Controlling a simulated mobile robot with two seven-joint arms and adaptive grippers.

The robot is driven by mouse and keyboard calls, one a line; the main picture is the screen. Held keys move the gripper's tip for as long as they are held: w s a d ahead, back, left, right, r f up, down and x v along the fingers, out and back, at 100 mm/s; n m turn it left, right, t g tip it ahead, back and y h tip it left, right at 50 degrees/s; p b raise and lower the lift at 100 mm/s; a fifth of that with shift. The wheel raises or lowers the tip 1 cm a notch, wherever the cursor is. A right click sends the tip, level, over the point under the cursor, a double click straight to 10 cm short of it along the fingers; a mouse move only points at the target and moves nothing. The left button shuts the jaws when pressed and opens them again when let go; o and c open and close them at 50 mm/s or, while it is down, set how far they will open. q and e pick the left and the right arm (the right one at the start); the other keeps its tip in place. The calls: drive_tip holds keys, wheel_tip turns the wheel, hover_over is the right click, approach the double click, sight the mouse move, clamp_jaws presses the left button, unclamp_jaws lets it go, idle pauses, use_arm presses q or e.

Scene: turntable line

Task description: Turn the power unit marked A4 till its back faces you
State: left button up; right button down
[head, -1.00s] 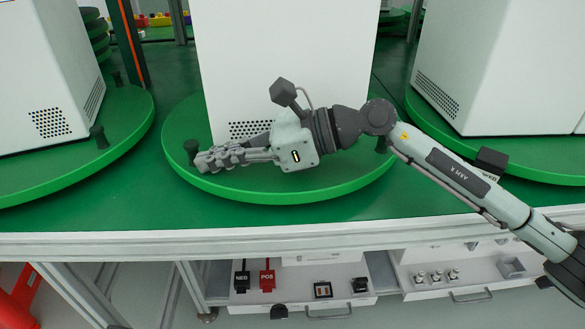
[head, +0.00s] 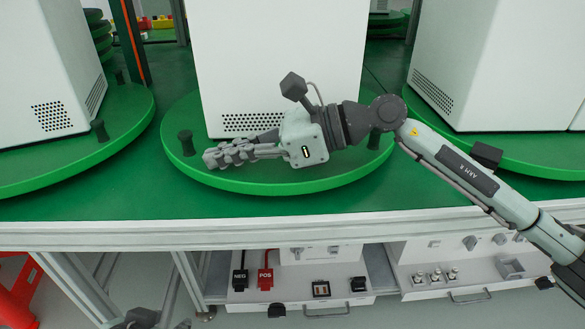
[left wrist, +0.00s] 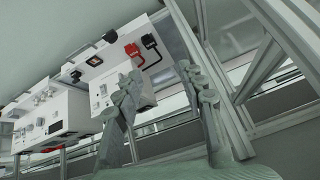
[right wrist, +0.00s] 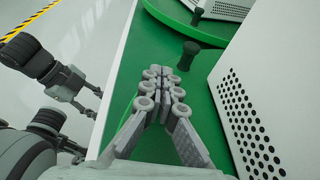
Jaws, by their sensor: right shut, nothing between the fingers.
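The middle white power unit (head: 280,60) stands on a green turntable (head: 330,182) with dark pegs (head: 186,142). Its near face is plain with a vent grid low down. No A4 mark is visible on any unit. My right gripper (head: 212,157) is shut and empty, low over the turntable's front, in front of the unit and beside the left peg. In the right wrist view its fingers (right wrist: 160,85) meet, with a peg (right wrist: 187,55) beyond and the vented face at right. My left gripper (left wrist: 165,90) is open and empty, facing the under-table shelf; its arm shows at the head view's bottom edge.
White units on green turntables stand at left (head: 40,60) and right (head: 490,60). The green table is clear between turntables.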

drive_tip(key=shift+s+d+f, duration=0.1)
drive_tip(key=shift+s+d, duration=0.15)
drive_tip(key=shift+d, duration=0.25)
drive_tip(key=s+d+r, duration=0.1)
drive_tip(key=d, duration=0.1)
drive_tip(key=s+d, duration=0.1)
drive_tip(key=d, duration=0.1)
drive_tip(key=s+d+r, duration=0.1)
drive_tip(key=s+d, duration=0.1)
drive_tip(key=d, duration=0.1)
drive_tip(key=shift+s+d+r+b, duration=0.1)
drive_tip(key=shift+r+b, duration=0.25)
drive_tip(key=shift+b, duration=0.05)
use_arm(q)
drive_tip(key=w+d+r+t+h, duration=0.1)
drive_tip(key=w+d+r+t, duration=0.2)
drive_tip(key=d, duration=0.2)
drive_tip(key=shift+w+r+m+h, duration=0.3)
drive_tip(key=shift+w+h, duration=0.1)
use_arm(e)
drive_tip(key=shift+s+d+r, duration=0.25)
drive_tip(key=shift+s+d, duration=0.1)
drive_tip(key=shift+d, duration=0.2)
use_arm(q)
drive_tip(key=shift+s, duration=0.1)
